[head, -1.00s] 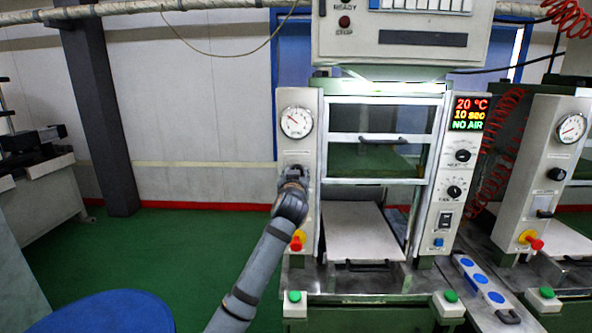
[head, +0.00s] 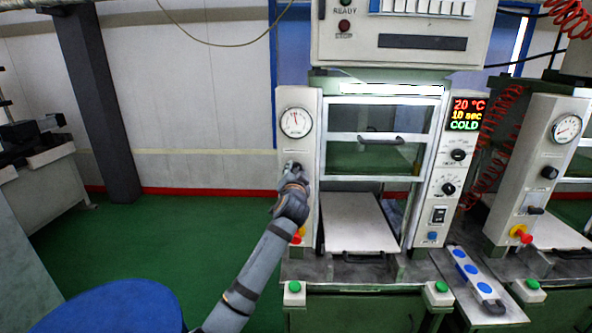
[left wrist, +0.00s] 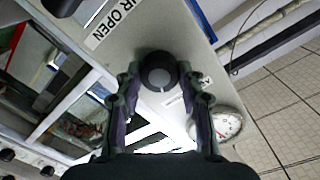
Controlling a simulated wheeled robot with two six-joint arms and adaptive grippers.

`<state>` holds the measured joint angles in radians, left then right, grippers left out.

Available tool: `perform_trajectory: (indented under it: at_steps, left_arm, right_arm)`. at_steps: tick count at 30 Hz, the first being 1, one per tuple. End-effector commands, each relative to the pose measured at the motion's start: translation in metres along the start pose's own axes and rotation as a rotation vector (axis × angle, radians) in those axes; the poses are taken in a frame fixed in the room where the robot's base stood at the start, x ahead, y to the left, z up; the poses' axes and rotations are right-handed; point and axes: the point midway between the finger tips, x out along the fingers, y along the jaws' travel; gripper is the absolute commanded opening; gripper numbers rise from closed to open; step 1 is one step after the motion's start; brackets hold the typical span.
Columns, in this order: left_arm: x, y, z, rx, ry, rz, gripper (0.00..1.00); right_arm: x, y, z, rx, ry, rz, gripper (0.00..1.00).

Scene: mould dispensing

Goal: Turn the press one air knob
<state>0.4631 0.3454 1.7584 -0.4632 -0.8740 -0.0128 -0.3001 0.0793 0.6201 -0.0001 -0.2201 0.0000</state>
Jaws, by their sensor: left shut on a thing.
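The air knob (left wrist: 158,72) of press one is round and black with a pale mark. It sits on the light panel left of the press window, below a round gauge (head: 296,122). My left gripper (head: 294,172) is at this knob and mostly hides it in the head view. In the left wrist view its two fingers (left wrist: 158,82) are on either side of the knob, shut on it. The gauge also shows in the left wrist view (left wrist: 229,124). The press display (head: 467,114) reads 20 °C, 10 sec, COLD. My right gripper is not in view.
A red and yellow stop button (head: 297,238) sits below the knob, beside my left forearm. A green button (head: 294,287) is at the front left. A pale plate (head: 358,222) lies in the press opening. A second press (head: 540,170) stands at right.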

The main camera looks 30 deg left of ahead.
Motion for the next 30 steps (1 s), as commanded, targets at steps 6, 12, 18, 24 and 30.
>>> perform_trajectory:
  at_steps: [6, 12, 18, 24, 30]
  left_arm:
    - [0.0000, 0.0007, 0.0006, 0.021, -0.001, 0.001, 0.07]
    - [0.0000, 0.0009, 0.0008, 0.021, -0.002, 0.001, 0.07]
    - [0.0001, 0.0008, 0.0008, 0.020, -0.002, 0.001, 0.48]
    - [0.0000, 0.0005, 0.0004, 0.020, -0.001, 0.001, 0.62]
    - [-0.0008, 0.0004, 0.0002, 0.020, -0.001, 0.000, 0.62]
  right_arm:
    - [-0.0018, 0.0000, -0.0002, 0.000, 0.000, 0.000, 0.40]
    - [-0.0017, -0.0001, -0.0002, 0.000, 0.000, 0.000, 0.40]
    - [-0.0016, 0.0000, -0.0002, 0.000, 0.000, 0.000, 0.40]
    - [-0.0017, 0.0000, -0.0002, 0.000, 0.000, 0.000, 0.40]
    - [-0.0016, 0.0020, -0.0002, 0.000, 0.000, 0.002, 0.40]
